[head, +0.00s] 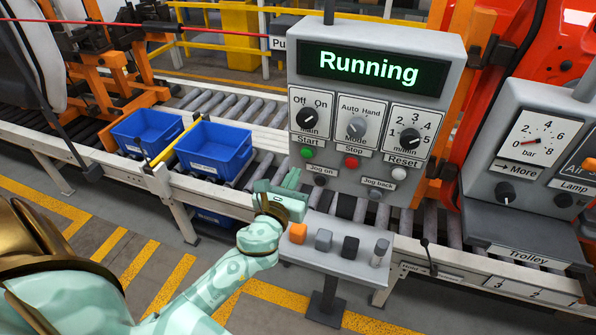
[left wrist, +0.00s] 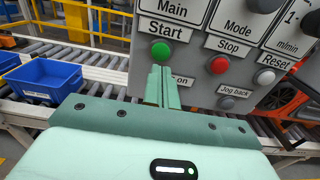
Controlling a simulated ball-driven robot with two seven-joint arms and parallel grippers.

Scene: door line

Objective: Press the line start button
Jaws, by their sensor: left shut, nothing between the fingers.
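The control panel (head: 375,95) is a grey box whose display (head: 370,68) reads "Running" in green. The green Start button (head: 307,152) is at its lower left, under the Start label. It also shows in the left wrist view (left wrist: 161,54). My left gripper (head: 292,178) is shut and empty, just below and left of the Start button in the head view. In the left wrist view its fingertips (left wrist: 159,71) point up just below the green button and partly cover the "Jog on" label. I cannot tell whether they touch the panel. My right gripper is not in view.
The red Stop button (head: 351,162) and white Reset button (head: 399,174) are right of Start. The Jog on button (head: 320,181) sits below. A shelf with small blocks (head: 323,239) is under the panel. Blue crates (head: 214,150) stand on the roller conveyor at left.

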